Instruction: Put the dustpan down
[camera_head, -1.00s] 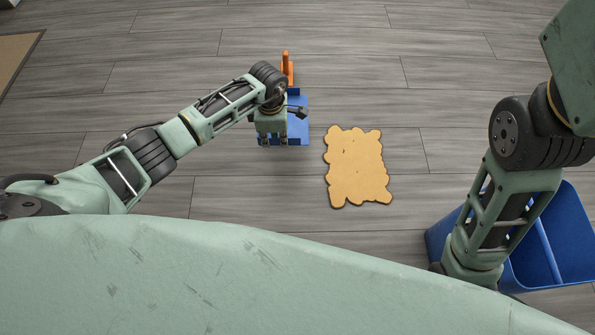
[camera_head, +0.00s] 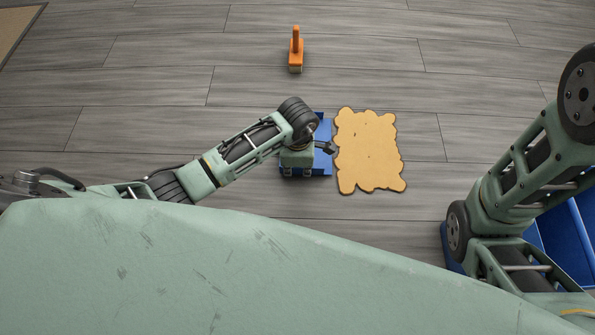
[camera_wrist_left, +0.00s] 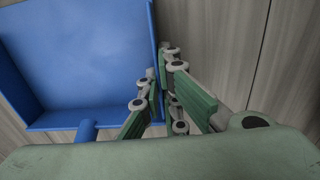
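The blue dustpan (camera_head: 325,135) is in the head view, mostly behind my left gripper (camera_head: 298,172), close to the left edge of a tan patch. In the left wrist view the dustpan (camera_wrist_left: 85,60) fills the upper left, with the stub of its blue handle at its lower edge. My left gripper (camera_wrist_left: 165,85) is shut on the dustpan's side wall, one finger on each side of it. I cannot tell whether the dustpan touches the floor. My right arm is in the head view, but its gripper does not show.
An orange brush (camera_head: 296,50) stands on the grey plank floor, farther away. The tan, wavy-edged patch (camera_head: 370,150) lies flat on the floor. A blue bin (camera_head: 567,240) is at the right, partly behind my right arm.

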